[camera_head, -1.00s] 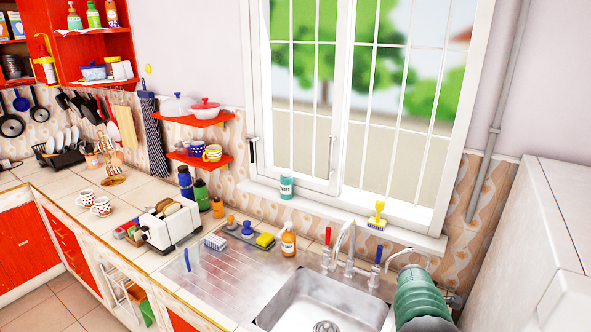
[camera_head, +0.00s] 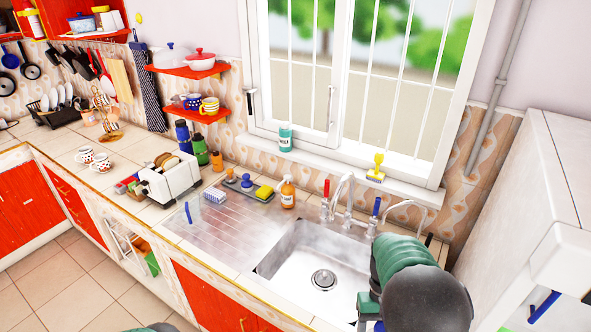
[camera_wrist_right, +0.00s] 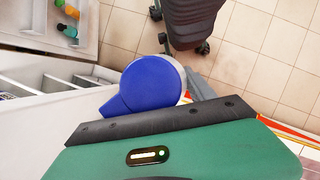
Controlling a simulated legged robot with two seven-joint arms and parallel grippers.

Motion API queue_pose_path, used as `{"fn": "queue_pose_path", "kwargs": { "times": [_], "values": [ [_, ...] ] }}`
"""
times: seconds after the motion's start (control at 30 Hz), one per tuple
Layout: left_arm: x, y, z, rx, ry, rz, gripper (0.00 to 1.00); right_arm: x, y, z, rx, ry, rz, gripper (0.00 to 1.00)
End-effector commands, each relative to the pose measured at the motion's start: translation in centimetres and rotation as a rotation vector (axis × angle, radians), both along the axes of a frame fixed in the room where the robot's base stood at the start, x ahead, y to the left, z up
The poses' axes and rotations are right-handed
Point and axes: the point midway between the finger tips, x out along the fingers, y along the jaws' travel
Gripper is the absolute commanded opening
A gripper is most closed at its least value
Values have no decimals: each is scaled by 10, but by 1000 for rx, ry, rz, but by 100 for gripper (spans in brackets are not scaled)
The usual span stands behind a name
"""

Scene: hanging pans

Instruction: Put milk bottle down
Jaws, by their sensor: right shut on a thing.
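My right gripper (camera_head: 367,310) hangs in front of the sink's near edge at the bottom of the head view. Its fingertips are mostly hidden there. In the right wrist view, a round blue top with a pale edge behind it, seemingly the milk bottle (camera_wrist_right: 150,85), sits just beyond my gripper's dark edge. The gripper is shut on it. The rest of the bottle is hidden. A small blue patch shows by the gripper in the head view. My left gripper is out of view; only a bit of my left arm shows at the bottom edge.
A toaster (camera_head: 168,180), cups (camera_head: 97,162) and an orange bottle (camera_head: 288,192) stand on the counter.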

Motion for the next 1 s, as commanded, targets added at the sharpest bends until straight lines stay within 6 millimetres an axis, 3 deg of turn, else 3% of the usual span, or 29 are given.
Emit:
{"fn": "queue_pose_path", "kwargs": {
  "times": [0.03, 0.47, 1.0],
  "values": [
    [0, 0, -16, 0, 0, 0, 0, 2, -1, -16, -2, -2, 6, 0],
    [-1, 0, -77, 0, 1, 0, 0, 3, -2, -77, -2, -3, 11, 0],
    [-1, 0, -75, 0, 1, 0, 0, 2, -3, -76, -2, -5, 9, 0]
  ]
}}
